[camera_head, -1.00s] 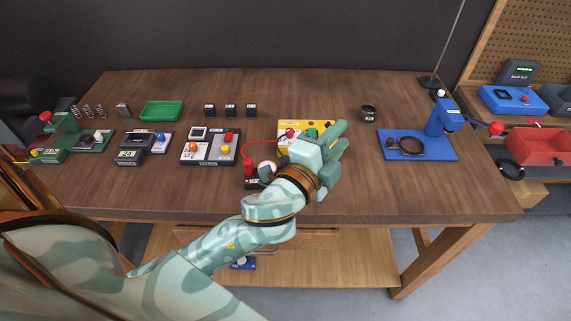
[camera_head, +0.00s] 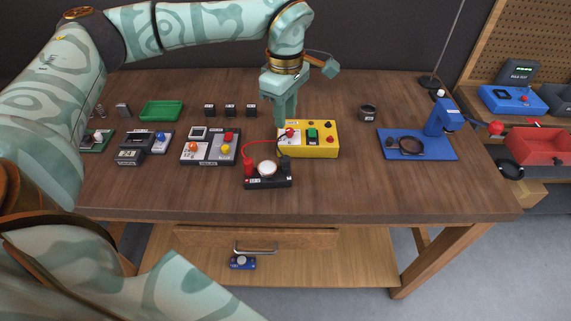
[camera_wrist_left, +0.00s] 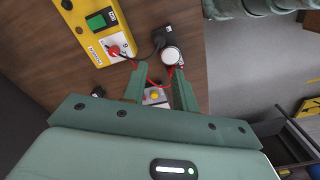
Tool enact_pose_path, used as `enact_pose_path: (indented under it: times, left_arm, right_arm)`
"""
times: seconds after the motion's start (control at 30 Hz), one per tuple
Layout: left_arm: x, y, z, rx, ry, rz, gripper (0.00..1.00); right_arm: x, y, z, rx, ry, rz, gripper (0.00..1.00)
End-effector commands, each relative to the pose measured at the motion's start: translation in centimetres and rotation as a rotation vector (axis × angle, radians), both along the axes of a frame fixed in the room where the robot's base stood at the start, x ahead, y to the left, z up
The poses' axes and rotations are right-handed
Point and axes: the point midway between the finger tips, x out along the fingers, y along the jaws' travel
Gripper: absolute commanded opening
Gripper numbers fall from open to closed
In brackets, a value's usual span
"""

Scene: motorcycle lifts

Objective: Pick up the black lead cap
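The black lead cap (camera_head: 285,163) stands at the right end of a small black meter base (camera_head: 268,182) with a round white dial. In the left wrist view the black cap (camera_wrist_left: 159,38) shows beyond my fingers, beside the dial. A thin dark lead runs from it toward the yellow box (camera_head: 322,152). My left gripper (camera_head: 285,116) points down over the left part of the yellow box, behind and above the cap. Its fingers stand apart in the left wrist view (camera_wrist_left: 160,92), with nothing held between them. My right gripper is not in view.
A red cap (camera_head: 248,167) with a red wire stands at the meter's left end. A grey button panel (camera_head: 210,160) lies to the left, a blue stand (camera_head: 430,152) to the right. Small black blocks (camera_head: 230,110) and a green tray (camera_head: 161,111) sit behind. The front table edge is clear.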

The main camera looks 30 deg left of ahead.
Motion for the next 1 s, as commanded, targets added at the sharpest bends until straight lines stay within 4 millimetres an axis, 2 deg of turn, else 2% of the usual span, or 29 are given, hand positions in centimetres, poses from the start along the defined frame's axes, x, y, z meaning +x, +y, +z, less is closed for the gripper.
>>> enact_pose_path:
  times: [0.3,0.4,0.63,0.9,1.0]
  left_arm:
    - [-0.1,-0.1,-7.7,0.0,0.008,0.0,0.28]
    - [-0.1,-0.1,-9.4,-0.001,0.005,-0.001,0.28]
    - [0.0,-0.1,-11.3,-0.002,0.004,0.0,0.28]
    - [0.1,0.1,-15.4,-0.002,0.004,-0.001,0.28]
    - [0.1,0.1,-15.8,-0.002,0.002,-0.001,0.28]
  right_arm:
    - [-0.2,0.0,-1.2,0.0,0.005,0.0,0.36]
    - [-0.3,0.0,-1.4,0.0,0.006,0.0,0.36]
    - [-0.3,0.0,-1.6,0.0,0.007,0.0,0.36]
    - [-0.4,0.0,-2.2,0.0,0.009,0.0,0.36]
    - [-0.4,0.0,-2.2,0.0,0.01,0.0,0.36]
